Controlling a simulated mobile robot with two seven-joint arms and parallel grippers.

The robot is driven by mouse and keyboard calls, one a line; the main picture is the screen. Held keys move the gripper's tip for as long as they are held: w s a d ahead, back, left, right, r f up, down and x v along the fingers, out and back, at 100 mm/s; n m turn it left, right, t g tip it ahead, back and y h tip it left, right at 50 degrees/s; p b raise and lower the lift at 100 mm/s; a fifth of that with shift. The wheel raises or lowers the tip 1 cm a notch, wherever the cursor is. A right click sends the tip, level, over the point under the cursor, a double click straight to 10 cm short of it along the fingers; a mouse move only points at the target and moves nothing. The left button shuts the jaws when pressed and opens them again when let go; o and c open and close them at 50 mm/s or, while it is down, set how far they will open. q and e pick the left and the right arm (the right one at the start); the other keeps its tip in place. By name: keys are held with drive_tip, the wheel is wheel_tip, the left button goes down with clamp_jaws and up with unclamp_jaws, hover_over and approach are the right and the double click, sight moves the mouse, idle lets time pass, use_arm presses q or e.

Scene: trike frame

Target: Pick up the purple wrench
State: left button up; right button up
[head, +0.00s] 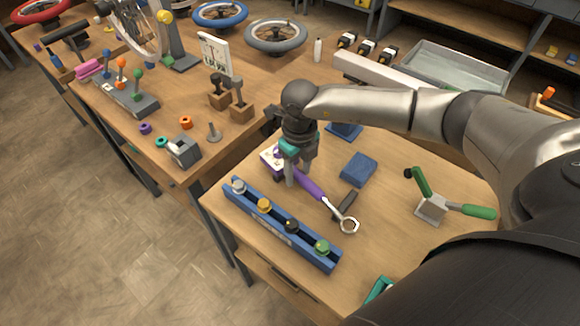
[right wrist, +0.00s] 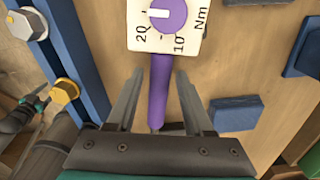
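The purple wrench (head: 311,187) lies on the near table, its silver ring end (head: 348,226) toward the right front. At its other end is a white dial plate with a purple knob, marked "20", "10" and "Nm", clear in the right wrist view (right wrist: 165,22). My right gripper (head: 297,180) points down over the wrench near the dial. In the right wrist view, its fingers (right wrist: 159,78) are apart on either side of the purple handle (right wrist: 159,88), with gaps on both sides.
A blue rail with several coloured bolts (head: 275,238) lies in front of the wrench. A dark grey piece (head: 345,203) lies close beside the handle. A blue block (head: 358,170) and a green-handled clamp (head: 432,207) are to the right. Bare table lies between the ring and clamp.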

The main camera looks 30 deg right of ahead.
clamp_jaws()
drive_tip(key=shift+w+r, duration=0.1)
idle(1.0)
